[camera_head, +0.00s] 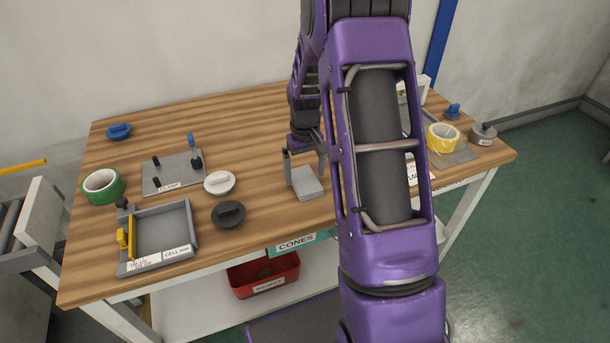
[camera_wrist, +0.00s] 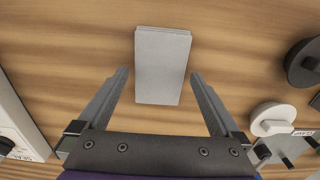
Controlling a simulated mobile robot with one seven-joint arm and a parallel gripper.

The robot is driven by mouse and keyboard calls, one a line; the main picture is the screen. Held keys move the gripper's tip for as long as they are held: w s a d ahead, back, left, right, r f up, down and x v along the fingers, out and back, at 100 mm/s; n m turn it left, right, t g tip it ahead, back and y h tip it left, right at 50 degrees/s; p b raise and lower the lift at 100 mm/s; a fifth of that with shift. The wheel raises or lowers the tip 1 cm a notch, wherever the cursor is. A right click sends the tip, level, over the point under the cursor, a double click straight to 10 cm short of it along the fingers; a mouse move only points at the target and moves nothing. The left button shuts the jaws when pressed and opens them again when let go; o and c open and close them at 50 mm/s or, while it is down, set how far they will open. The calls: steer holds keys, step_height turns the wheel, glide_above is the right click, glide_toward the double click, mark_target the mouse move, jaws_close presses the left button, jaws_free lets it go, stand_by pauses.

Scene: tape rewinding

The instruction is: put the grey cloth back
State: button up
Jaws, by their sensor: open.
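The grey cloth (camera_head: 307,184) is a flat, folded light-grey block lying on the wooden table near its front edge. It also shows in the wrist view (camera_wrist: 162,62), at upper centre. My gripper (camera_head: 304,166) is open and points down at the cloth. In the wrist view my gripper's fingers (camera_wrist: 160,76) appear on either side of the cloth's lower part, with wood visible between each finger and the cloth. I cannot tell how high the fingertips are above the table. Nothing is held.
Left of the cloth are a white disc (camera_head: 219,183) and a dark disc (camera_head: 228,214) with handles. Farther left stand a grey tray (camera_head: 192,220), green tape (camera_head: 103,186) and a tool mat (camera_head: 174,183). Yellow tape (camera_head: 443,138) lies at right. My arm hides the table's middle right.

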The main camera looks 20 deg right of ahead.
mark_target(305, 180)
step_height(305, 180, up, 10)
steer(key=p, duration=0.1)
steer(key=shift+r, duration=0.2)
stand_by(0.3)
